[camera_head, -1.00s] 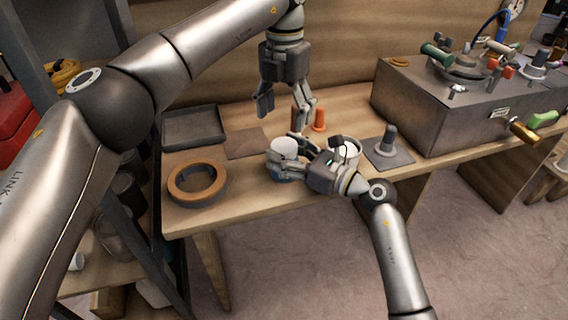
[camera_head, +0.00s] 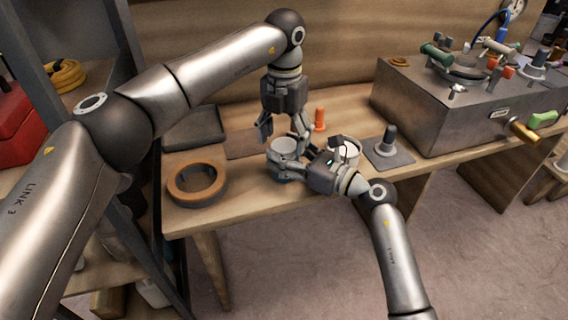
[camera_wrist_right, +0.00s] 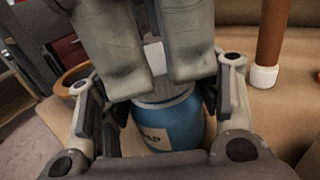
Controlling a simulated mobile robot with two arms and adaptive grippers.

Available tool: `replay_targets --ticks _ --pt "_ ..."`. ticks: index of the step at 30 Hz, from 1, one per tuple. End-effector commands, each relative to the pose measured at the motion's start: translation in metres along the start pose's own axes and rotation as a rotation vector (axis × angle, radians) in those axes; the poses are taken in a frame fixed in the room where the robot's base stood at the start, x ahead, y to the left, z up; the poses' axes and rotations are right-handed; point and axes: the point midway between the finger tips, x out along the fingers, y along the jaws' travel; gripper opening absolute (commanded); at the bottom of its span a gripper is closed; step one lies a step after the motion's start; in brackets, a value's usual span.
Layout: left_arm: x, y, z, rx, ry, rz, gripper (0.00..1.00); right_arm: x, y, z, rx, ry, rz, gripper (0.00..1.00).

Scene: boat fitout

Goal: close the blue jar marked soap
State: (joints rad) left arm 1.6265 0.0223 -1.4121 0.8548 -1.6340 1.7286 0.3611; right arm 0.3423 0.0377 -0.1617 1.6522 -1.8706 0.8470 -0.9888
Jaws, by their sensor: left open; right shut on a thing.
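The blue jar (camera_wrist_right: 175,125) stands on the bench with part of its label, reading "AP", in the right wrist view. In the head view its pale round top (camera_head: 284,146) shows; whether that is a lid or an open mouth I cannot tell. My right gripper (camera_head: 283,160) is shut around the jar's side from the front right. My left gripper (camera_head: 284,138) points down just above and behind the jar, open, with its fingers apart. In the right wrist view the left gripper's fingers (camera_wrist_right: 155,72) hide the jar's top, with a white patch between them.
A second white container (camera_head: 350,146) stands right of the right gripper. An orange item (camera_head: 319,119) stands behind. A wooden ring (camera_head: 197,182) and dark tray (camera_head: 222,128) lie left. A grey plate with a peg (camera_head: 388,148) and a metal box (camera_head: 450,115) are right.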

Motion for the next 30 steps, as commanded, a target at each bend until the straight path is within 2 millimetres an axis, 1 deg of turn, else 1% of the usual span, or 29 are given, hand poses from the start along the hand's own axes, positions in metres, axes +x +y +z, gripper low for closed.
replay_targets --ticks 1,6,14,17,25,26,30 --pt "0.006 0.000 0.000 0.000 0.001 -0.001 0.70 0.000 0.000 0.000 0.000 0.001 -0.001 0.00" --pt "0.015 0.000 0.000 0.001 0.001 0.000 0.70 0.000 0.000 -0.001 0.000 0.001 -0.001 0.00" --pt "0.016 0.000 0.000 0.000 0.000 0.000 0.70 0.000 0.000 -0.001 0.000 0.001 -0.001 0.00" --pt "0.016 0.000 0.000 0.000 0.000 0.000 0.60 0.000 0.000 -0.001 0.000 0.001 -0.001 0.00" --pt "0.016 0.000 0.000 0.000 0.000 0.000 0.25 0.000 0.000 -0.001 0.000 0.001 0.000 0.00" --pt "0.016 0.000 0.000 0.000 0.000 0.000 0.23 0.000 0.000 -0.001 0.000 0.001 0.000 0.00" --pt "0.016 0.000 0.000 0.053 0.000 0.001 0.23 0.000 0.000 -0.001 0.000 0.001 0.000 0.00"
